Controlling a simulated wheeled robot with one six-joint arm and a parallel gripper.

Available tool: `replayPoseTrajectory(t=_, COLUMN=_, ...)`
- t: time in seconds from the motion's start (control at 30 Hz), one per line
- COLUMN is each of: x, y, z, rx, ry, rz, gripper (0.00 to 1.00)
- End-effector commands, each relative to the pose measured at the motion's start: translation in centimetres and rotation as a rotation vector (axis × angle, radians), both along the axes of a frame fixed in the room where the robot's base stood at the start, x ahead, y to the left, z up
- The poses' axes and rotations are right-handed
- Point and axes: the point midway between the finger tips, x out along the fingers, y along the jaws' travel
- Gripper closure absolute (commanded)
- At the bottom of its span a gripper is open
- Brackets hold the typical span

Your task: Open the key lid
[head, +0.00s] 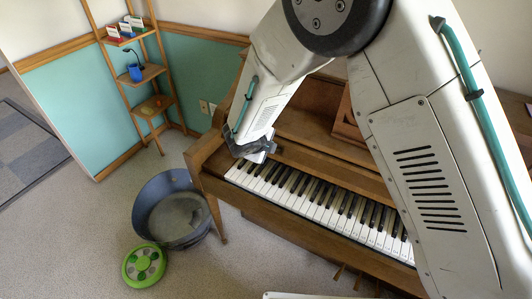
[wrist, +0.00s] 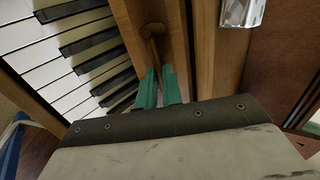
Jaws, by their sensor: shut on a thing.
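The upright piano's keys (head: 320,200) are exposed in the head view. The wooden key lid (head: 335,163) shows as a strip behind them, so it stands open. In the wrist view, a brass-coloured knob (wrist: 154,32) sticks out from the lid's wooden rail (wrist: 130,15). My gripper (head: 258,150) is at the left end of the keyboard, close above the keys. Its green fingers (wrist: 160,88) are shut on the knob in the wrist view. The exact contact is partly hidden by the fingers and the gripper body.
A dark round tub (head: 165,210) and a green round object (head: 144,265) are on the floor left of the piano. A wooden shelf (head: 150,72) with small items stands at the back left. My arm covers the piano's right part. Open floor lies front left.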

Motion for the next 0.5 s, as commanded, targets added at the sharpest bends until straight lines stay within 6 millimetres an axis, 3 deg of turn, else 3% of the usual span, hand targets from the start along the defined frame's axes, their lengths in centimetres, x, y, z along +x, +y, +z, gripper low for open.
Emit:
replayPoseTrajectory(t=0.47, x=0.38, y=-0.15, z=0.01, rx=-0.001, ry=-0.001, rz=0.001, gripper=1.00)
replayPoseTrajectory(t=0.5, x=0.38, y=-0.15, z=0.02, rx=-0.001, ry=-0.001, rz=0.001, gripper=0.87)
